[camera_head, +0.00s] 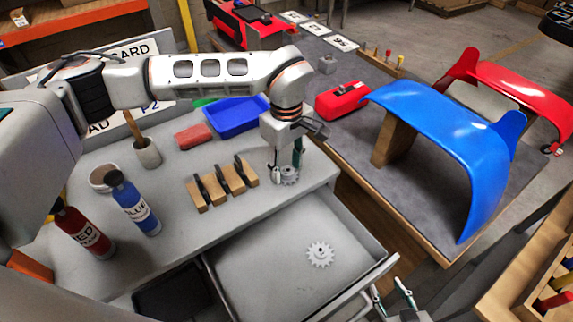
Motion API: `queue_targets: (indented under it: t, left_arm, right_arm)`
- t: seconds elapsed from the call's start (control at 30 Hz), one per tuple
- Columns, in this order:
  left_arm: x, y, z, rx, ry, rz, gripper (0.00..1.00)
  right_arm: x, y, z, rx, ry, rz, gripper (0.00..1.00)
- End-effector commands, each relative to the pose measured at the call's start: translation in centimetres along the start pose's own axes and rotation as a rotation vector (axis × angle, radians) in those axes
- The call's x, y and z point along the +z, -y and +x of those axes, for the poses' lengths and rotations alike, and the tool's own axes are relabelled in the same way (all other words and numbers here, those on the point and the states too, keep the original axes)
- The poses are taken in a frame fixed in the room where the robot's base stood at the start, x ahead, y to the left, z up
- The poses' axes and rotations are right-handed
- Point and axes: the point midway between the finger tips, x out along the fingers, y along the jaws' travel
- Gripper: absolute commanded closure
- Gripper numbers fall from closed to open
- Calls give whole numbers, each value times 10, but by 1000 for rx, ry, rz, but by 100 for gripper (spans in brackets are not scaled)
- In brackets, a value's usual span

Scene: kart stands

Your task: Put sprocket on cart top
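One grey toothed sprocket (289,177) is at the right end of the grey cart top (250,222), near its edge. A second grey sprocket (319,254) lies flat in the open drawer (270,275) below the cart top. My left gripper (287,170) points down at the first sprocket, with its fingers apart on either side of it. I cannot tell whether they press on it, or whether it rests fully on the surface. My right gripper (393,299) is at the bottom edge, right of the drawer front, with its fingers apart and nothing between them.
The cart top also holds a blue tray (236,117), a red block (194,136), wooden blocks with dark tools (223,184), a cup with a handle (147,153), and blue (135,205) and red (84,230) bottles. A table with a blue fender (440,120) stands right.

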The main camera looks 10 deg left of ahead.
Motion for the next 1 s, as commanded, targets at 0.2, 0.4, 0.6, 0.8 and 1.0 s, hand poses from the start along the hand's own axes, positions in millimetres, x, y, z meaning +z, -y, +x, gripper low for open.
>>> queue_targets:
  t: [0.2, 0.4, 0.6, 0.8, 1.0]
  left_arm:
    - [0, 0, -2, 0, 0, 0, 60]
    - [-1, -1, -24, 4, -3, 0, 60]
    - [-1, -1, -66, 4, -4, 0, 60]
    - [-1, 0, -102, 2, -3, 0, 60]
    - [0, 0, -120, 1, -1, 0, 60]
  right_arm:
    - [-1, 0, -1, 0, 1, 0, 62]
    - [2, 0, 0, 0, 2, 0, 62]
    - [5, 1, 2, -1, 3, 0, 62]
    - [7, 1, 3, -1, 4, 0, 62]
    - [7, 1, 3, -1, 4, 0, 62]
